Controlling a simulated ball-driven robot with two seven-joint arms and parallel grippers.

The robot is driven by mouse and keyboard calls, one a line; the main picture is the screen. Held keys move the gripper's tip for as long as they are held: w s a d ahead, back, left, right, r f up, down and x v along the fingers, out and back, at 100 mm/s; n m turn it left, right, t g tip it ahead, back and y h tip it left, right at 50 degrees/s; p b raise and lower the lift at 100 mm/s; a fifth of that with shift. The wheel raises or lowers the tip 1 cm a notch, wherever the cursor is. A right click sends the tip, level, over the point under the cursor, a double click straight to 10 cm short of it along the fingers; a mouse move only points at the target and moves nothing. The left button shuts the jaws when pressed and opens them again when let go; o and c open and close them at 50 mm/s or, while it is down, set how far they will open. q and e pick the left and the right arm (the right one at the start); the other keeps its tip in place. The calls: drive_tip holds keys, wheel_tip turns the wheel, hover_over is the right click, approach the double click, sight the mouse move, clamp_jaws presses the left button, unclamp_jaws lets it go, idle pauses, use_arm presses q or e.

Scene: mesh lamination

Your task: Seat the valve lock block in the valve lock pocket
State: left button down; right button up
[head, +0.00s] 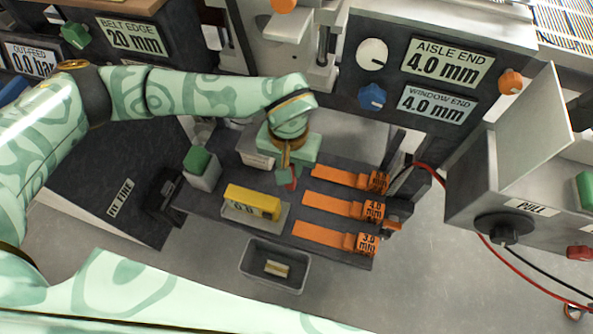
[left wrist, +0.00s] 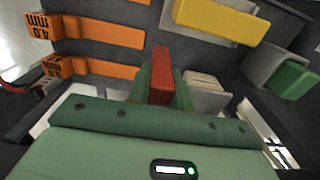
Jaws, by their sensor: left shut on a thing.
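My left gripper (head: 287,175) reaches over the dark bench plate from the upper left, pointing down. It is shut on a small red block, which I take to be the valve lock block (left wrist: 161,75); the block stands out between the green fingers in the left wrist view. In the head view only a little red (head: 294,184) shows beside the fingertips. A grey labelled block (head: 257,160) sits beside the gripper, and it shows in the left wrist view (left wrist: 207,95). I cannot tell which recess is the valve lock pocket. My right gripper is out of view.
Orange gauge strips (head: 330,207) lie right of the gripper. A yellow block on a grey holder (head: 252,200) and a green-topped grey block (head: 202,168) stand left and in front. A grey bin (head: 272,283) holds a small pale block. A red cable (head: 435,172) hangs at right.

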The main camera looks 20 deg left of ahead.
use_arm(q)
drive_tip(key=shift+w+d+f, duration=0.3)
drive_tip(key=shift+w+f, duration=0.1)
drive_tip(key=shift+f, duration=0.15)
wheel_tip(320, 180, down, 4)
drive_tip(key=b, duration=0.2)
drive_tip(key=shift+w+d+b, duration=0.1)
drive_tip(key=shift+w+b, duration=0.05)
drive_tip(key=shift+b, duration=0.15)
drive_tip(key=shift+r, duration=0.25)
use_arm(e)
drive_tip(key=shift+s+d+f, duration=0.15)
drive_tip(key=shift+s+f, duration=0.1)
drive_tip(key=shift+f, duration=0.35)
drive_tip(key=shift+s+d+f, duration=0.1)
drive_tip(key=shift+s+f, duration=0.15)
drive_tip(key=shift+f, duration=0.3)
use_arm(q)
drive_tip(key=shift+f, duration=0.1)
drive_tip(key=c, duration=1.3)
unclamp_jaws()
drive_tip(key=shift+o, duration=0.2)
